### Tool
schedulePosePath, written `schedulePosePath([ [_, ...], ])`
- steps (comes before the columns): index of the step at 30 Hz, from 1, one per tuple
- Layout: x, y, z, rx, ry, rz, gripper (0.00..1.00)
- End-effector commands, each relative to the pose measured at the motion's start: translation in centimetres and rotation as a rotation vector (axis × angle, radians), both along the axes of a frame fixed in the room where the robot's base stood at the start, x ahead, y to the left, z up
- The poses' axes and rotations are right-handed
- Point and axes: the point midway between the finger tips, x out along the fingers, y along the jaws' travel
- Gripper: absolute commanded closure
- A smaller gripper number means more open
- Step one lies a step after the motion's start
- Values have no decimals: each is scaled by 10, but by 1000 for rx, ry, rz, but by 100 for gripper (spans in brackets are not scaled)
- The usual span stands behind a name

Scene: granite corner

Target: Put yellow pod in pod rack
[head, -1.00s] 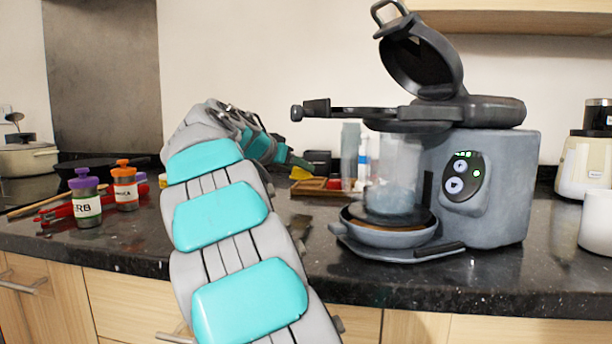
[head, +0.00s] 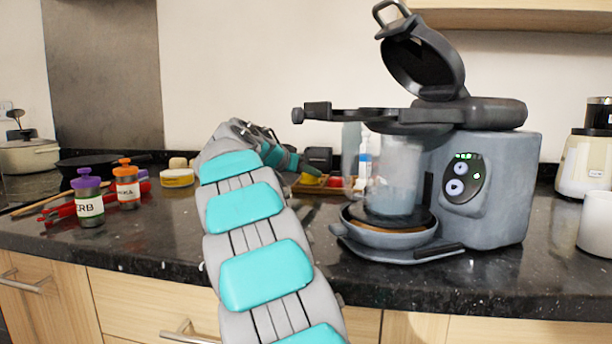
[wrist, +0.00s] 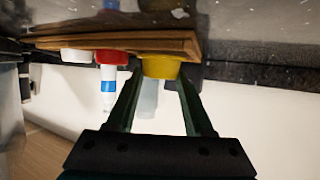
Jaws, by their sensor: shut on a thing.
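The yellow pod (head: 311,180) is at the wooden pod rack (head: 308,189) behind the coffee machine's left side. In the wrist view, where the scene appears upside down, the yellow pod (wrist: 161,67) is between the fingertips of my gripper (wrist: 160,78). It is against the right end of the rack (wrist: 115,42), in line with a red pod (wrist: 112,57) and a white pod (wrist: 76,55). I cannot tell whether it is fully seated. My gripper is shut on the yellow pod. My arm hides part of the rack in the head view.
The grey coffee machine (head: 490,200), lid raised, stands close to the right of my arm. Spice jars (head: 88,200) and a yellow tub (head: 178,178) are to the left. A blue-banded white bottle (wrist: 108,88) is near the rack.

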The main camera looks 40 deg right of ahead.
Motion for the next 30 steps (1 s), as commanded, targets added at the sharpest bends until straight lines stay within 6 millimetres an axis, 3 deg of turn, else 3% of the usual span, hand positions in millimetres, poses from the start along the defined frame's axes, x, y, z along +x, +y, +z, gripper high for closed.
schedulePosePath([
  [11, -1, 0, -10, 0, 0, -1, 100],
  [12, -1, 0, -10, 0, 1, -1, 47],
  [20, -1, 0, -10, 0, 0, 0, 18],
  [30, -1, 2, -9, 0, 0, 0, 18],
])
